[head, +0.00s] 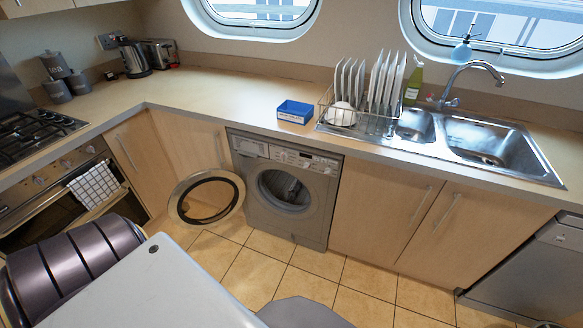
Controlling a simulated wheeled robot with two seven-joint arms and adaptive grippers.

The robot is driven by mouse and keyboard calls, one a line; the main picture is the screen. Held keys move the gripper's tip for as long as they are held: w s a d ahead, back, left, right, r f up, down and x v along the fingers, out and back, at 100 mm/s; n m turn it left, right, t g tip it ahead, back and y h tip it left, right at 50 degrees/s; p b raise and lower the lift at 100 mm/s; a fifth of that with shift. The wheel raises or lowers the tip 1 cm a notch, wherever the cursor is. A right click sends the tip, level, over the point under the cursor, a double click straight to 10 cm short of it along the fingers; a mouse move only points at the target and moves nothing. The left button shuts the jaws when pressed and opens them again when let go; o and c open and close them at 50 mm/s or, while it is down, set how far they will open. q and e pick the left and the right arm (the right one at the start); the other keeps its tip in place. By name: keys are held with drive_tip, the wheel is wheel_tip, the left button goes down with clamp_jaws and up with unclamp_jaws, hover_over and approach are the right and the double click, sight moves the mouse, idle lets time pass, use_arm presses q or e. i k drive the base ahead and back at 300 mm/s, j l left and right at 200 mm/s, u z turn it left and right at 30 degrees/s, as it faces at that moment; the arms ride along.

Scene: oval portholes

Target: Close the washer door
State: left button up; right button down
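The washer (320,205) is a silver-grey front loader set under the counter between wooden cupboards. Its round door (232,208), a pale outer ring with a dark inner rim and glass, stands wide open. The door is swung out to the left of the machine, in front of the corner cupboard. The round drum opening (284,190) is uncovered and shows a grey inside. Neither of my grippers is in view, and nothing is seen touching the door.
A pale flat surface (165,285) and a dark ribbed shape (75,258) fill the lower left. A rounded grey shape (303,313) is at the bottom edge. Tiled floor (310,262) is clear before the washer. The counter above holds a blue box (295,111) and dish rack.

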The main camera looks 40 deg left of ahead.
sight(177, 209)
drive_tip(key=j+u, duration=0.15)
drive_tip(key=j, duration=0.35)
drive_tip(key=i+j+u, duration=0.1)
drive_tip(key=j, duration=0.4)
drive_tip(key=j+u, duration=0.15)
drive_tip(key=j, duration=0.35)
drive_tip(key=i+j+u, duration=0.15)
drive_tip(key=j, duration=0.3)
drive_tip(key=i+j+u, duration=0.1)
drive_tip(key=j, duration=0.4)
drive_tip(key=i+j+u, duration=0.15)
drive_tip(key=j, duration=0.3)
drive_tip(key=i+j+u, duration=0.1)
drive_tip(key=j, duration=0.35)
drive_tip(key=i+j+u, duration=0.15)
drive_tip(key=j, duration=0.25)
drive_tip(key=i, duration=0.1)
